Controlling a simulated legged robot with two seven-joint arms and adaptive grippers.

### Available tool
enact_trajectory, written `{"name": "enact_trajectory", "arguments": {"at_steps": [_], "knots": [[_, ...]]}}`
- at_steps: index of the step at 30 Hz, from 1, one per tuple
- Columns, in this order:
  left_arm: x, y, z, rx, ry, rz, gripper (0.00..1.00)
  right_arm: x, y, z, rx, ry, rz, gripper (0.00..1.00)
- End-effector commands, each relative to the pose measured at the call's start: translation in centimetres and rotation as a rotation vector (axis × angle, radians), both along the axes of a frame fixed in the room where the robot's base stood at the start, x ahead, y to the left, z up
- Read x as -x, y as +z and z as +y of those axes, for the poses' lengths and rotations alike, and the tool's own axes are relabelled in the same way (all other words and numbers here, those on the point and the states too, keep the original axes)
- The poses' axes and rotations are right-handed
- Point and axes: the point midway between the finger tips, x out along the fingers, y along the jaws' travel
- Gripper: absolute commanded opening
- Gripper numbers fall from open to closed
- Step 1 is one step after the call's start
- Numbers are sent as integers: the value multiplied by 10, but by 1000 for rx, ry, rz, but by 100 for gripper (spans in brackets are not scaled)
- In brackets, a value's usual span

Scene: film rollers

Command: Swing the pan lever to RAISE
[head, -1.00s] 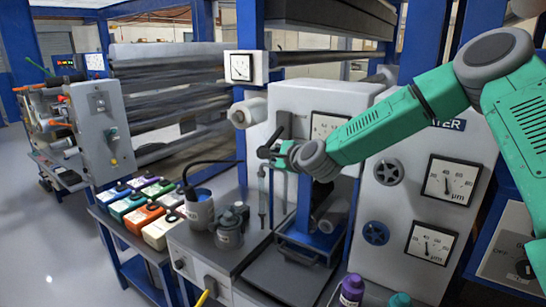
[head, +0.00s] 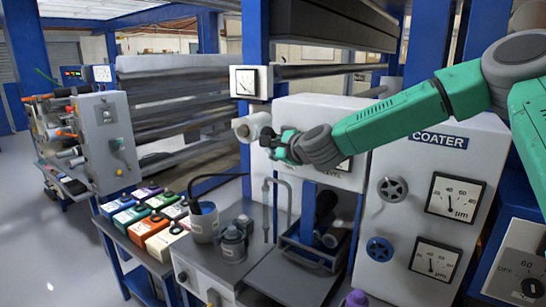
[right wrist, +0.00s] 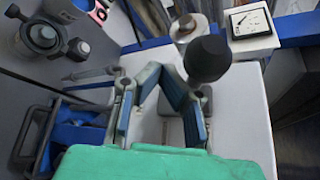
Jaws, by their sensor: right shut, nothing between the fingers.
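The lever's round black knob (right wrist: 207,57) stands close to the camera in the right wrist view, over a pale panel. My right gripper (right wrist: 160,70) is just left of the knob, its fingers converging and empty. In the head view my right gripper (head: 270,138) is in front of the grey coater cabinet (head: 315,110), and the lever is hidden behind it. No RAISE marking can be read. My left gripper is not in view.
A white roller (head: 252,127) and a square gauge (head: 250,82) are just left of my right gripper. Below it are a bent grey pipe (head: 267,205) and a dark pan frame (head: 305,255).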

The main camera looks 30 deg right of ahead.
Motion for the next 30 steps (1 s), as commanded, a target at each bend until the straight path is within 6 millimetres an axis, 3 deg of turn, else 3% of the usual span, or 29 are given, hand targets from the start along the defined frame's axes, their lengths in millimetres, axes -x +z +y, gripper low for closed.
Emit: {"name": "enact_trajectory", "arguments": {"at_steps": [12,30], "knots": [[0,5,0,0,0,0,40,-1,19,-4,0,-1,-3,0],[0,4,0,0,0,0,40,-2,25,-2,4,0,-13,0]]}}
